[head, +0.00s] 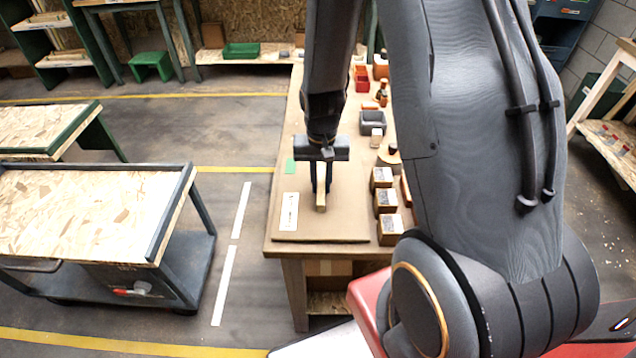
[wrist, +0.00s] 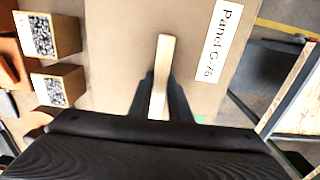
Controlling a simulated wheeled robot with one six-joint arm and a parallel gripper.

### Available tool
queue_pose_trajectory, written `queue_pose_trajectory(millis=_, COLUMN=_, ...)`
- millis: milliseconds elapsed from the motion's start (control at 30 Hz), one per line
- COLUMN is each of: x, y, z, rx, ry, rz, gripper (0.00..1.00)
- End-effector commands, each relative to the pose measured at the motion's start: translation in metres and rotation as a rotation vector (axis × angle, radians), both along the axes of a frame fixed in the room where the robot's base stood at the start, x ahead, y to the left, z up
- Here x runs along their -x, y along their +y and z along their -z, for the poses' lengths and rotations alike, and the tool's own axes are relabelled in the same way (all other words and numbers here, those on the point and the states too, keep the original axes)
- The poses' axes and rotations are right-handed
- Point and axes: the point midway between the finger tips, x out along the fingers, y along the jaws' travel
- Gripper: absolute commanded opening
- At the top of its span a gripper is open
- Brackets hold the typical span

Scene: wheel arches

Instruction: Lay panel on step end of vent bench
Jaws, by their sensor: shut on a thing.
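The panel (head: 345,222) is a flat brown sheet with a white label and a pale wooden bar handle (head: 320,202) standing in its middle. In the wrist view the panel (wrist: 120,55) fills the centre, and its label (wrist: 219,45) reads "Panel G-76". My gripper (head: 321,188) is above the panel, its two dark fingers shut on the handle, one on each side; it also shows in the wrist view (wrist: 163,95). The panel is over the near end of a long wooden bench (head: 290,252). I cannot tell whether it rests there or is slightly lifted. No vent bench is identifiable by name.
Small labelled boxes (head: 386,203) stand close along the panel's right side. A grey bin (head: 372,122) and red containers (head: 362,78) are farther back. A cart with a chipboard top (head: 80,215) stands left across an open floor aisle. A green-edged table (head: 45,128) is behind it.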

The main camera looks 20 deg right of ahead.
Motion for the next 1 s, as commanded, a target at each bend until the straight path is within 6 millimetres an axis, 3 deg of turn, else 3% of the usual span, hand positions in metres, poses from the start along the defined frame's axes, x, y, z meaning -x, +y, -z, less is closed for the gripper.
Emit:
queue_pose_trajectory(millis=500, x=-0.0009, y=0.0006, z=0.0086, rx=0.000, ry=-0.002, rz=-0.001, gripper=0.00)
queue_pose_trajectory(millis=533, x=-0.0004, y=0.0006, z=0.0083, rx=0.000, ry=-0.001, rz=-0.001, gripper=0.22)
queue_pose_trajectory(millis=600, x=-0.0004, y=0.0007, z=0.0081, rx=0.000, ry=-0.001, rz=-0.001, gripper=0.34)
queue_pose_trajectory(millis=1000, x=-0.0009, y=0.0006, z=0.0031, rx=0.000, ry=-0.003, rz=-0.002, gripper=0.36)
